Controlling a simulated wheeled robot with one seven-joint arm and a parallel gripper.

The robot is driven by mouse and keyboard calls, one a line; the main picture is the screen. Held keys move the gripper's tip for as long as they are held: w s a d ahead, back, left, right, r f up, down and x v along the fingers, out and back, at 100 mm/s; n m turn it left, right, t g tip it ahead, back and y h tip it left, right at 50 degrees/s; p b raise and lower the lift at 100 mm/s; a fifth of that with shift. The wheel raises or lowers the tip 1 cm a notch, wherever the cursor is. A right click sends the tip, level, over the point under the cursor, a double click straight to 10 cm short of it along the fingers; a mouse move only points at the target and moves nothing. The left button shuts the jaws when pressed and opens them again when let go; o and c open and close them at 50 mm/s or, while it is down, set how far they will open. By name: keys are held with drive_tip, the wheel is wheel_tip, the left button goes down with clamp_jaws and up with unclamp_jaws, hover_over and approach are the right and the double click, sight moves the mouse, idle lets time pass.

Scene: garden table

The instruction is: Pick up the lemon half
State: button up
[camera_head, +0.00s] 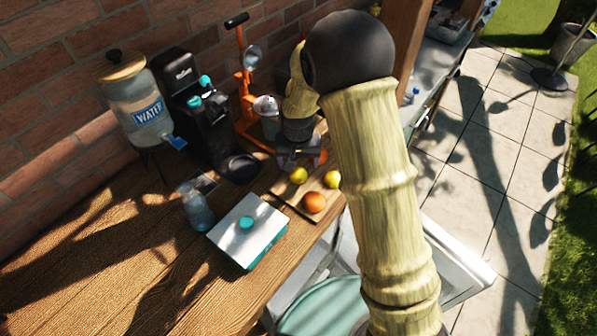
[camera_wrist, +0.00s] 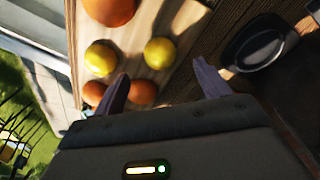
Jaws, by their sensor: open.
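Two yellow lemon-like fruits lie on a small wooden board: one on the left in the head view (camera_head: 299,175), at right in the wrist view (camera_wrist: 160,53), and one on the right in the head view (camera_head: 333,179), at left in the wrist view (camera_wrist: 101,57). Both look rounded from here; I cannot tell which is a cut half. My gripper (camera_wrist: 163,87) is open, its fingers spread with no fruit gripped. In the head view it is just behind the fruits, partly hidden by my arm. The yellow fruits lie beyond the fingertips in the wrist view.
A large orange (camera_head: 314,202) lies at the front of the board (camera_head: 285,192). Smaller orange fruits (camera_wrist: 142,92) lie near my fingers. A white-topped box (camera_head: 247,232), a bottle (camera_head: 198,212), a water dispenser (camera_head: 137,105), a black coffee machine (camera_head: 190,95) and an orange press (camera_head: 242,80) stand left.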

sight(299, 171)
drive_tip(key=shift+f, duration=0.55)
drive_tip(key=shift+a, duration=0.1)
drive_tip(key=shift+w+f+p, duration=0.2)
drive_tip(key=shift+f+p, duration=0.35)
drive_tip(key=shift+f, duration=0.1)
drive_tip(key=shift+w+f+p, duration=0.25)
drive_tip(key=shift+f+p, duration=0.1)
drive_tip(key=shift+f, duration=0.6)
drive_tip(key=shift+w+f+p, duration=0.2)
drive_tip(key=shift+f+p, duration=0.1)
drive_tip(key=shift+f, duration=0.65)
drive_tip(key=shift+c, duration=0.4)
drive_tip(key=c, duration=1)
